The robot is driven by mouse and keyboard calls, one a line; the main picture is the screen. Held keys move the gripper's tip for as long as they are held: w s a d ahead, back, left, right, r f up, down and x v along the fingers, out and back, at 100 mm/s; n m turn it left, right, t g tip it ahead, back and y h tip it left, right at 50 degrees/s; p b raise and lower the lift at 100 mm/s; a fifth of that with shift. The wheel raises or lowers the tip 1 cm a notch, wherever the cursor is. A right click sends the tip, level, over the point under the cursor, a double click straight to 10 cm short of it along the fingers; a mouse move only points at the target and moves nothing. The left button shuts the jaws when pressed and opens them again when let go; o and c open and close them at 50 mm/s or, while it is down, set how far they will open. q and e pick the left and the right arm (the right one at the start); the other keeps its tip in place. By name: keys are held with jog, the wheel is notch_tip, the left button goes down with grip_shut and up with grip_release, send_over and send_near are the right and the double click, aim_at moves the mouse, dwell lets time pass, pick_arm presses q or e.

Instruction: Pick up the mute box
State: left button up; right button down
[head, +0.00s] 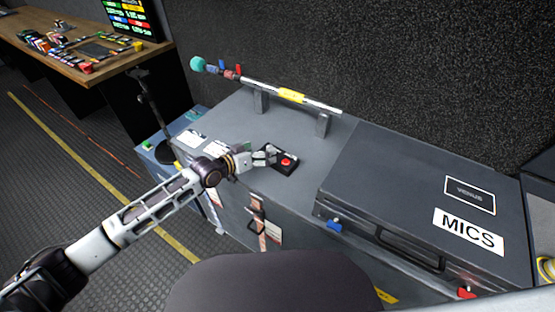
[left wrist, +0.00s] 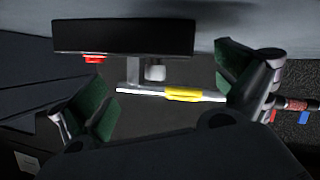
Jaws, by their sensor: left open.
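The mute box (head: 286,161) is a small black box with a red button on top. It sits on the grey flight case (head: 226,126), left of the case marked MICS. My left gripper (head: 269,155) is at the left side of the box, low over the case top. In the left wrist view the picture is turned over, and the mute box (left wrist: 125,36) is ahead of the fingers. My left gripper (left wrist: 165,92) shows its green-padded fingers wide apart with nothing between them. Contact with the box cannot be told. My right gripper is not in view.
A boom pole (head: 318,102) with a teal tip rests on two stands behind the box. The MICS case (head: 400,187) stands close on the right. A black stand (head: 150,108) is at the left, and a cluttered wooden desk (head: 40,53) is farther back.

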pick_arm(q)
jog(key=shift+x, duration=1.45)
